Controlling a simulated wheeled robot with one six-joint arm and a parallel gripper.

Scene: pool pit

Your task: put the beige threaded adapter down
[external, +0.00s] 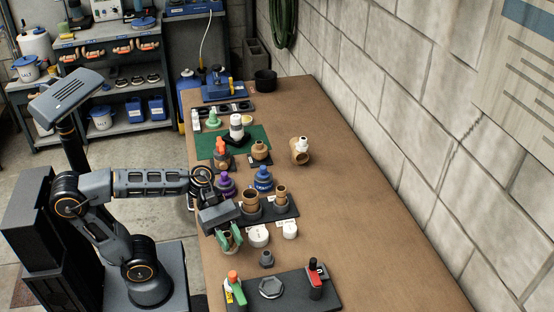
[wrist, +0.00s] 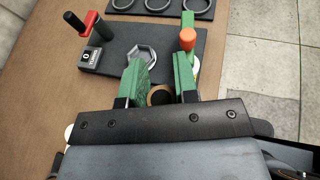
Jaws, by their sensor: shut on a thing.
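My gripper (external: 230,239) hangs low over the near left edge of the bench, its green fingers pointing down. It is shut on the beige threaded adapter (external: 229,246), which shows only partly between the fingers in the external view. In the wrist view, the adapter (wrist: 160,94) shows as a beige ring with a dark opening between the green fingers, partly hidden by my gripper's body. I cannot tell whether its underside touches the bench.
The bench's right side is clear.

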